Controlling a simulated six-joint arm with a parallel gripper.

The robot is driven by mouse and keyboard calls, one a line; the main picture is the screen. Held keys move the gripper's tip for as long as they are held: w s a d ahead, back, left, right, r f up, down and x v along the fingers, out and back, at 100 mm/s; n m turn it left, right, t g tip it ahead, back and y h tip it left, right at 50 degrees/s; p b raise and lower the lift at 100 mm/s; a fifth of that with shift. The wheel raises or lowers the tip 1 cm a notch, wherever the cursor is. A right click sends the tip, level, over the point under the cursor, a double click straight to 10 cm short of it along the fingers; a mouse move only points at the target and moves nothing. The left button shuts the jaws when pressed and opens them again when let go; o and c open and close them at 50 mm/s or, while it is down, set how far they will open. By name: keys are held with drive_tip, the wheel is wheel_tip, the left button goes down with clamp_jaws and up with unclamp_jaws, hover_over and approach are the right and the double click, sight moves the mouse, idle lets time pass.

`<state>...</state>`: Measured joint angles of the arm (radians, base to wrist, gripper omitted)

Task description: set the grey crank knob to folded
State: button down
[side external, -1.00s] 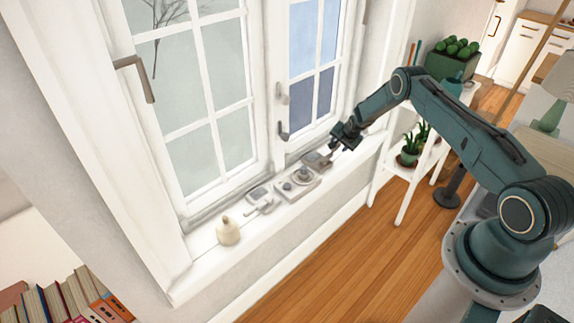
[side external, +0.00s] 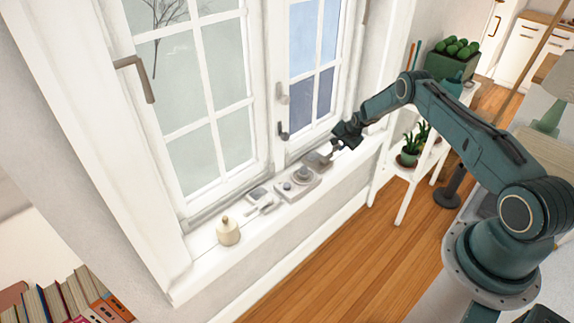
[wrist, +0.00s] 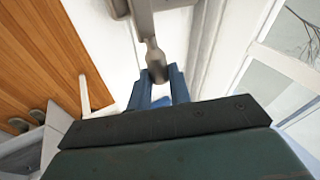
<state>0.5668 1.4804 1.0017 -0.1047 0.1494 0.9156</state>
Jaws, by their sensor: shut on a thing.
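The grey crank knob (wrist: 152,52) is a rounded, tapering handle joined to a grey housing (wrist: 160,6) at the top of the wrist view. My gripper (wrist: 158,76) has its blue fingers on either side of the knob's end and is shut on it. In the side view my gripper (side external: 337,147) is low over the right part of the windowsill, at the grey crank unit (side external: 318,160). The knob itself is too small and covered there to tell its angle.
On the sill (side external: 205,262), left of my gripper, are a grey device with a round dial (side external: 302,176), a small grey-framed item (side external: 257,194) and a cream bell-shaped pot (side external: 228,231). Window handles (side external: 283,130) stick out behind. A white plant shelf (side external: 408,178) stands to the right.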

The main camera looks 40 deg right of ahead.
drive_tip(key=shift+d+f+m+y, duration=0.3)
drive_tip(key=shift+f+y, duration=0.2)
drive_tip(key=shift+y, duration=0.6)
drive_tip(key=c, duration=1.3)
unclamp_jaws()
drive_tip(key=shift+r, duration=0.15)
drive_tip(key=v, duration=1.3)
drive_tip(key=shift+d+r, duration=0.15)
drive_tip(key=shift+r, duration=0.1)
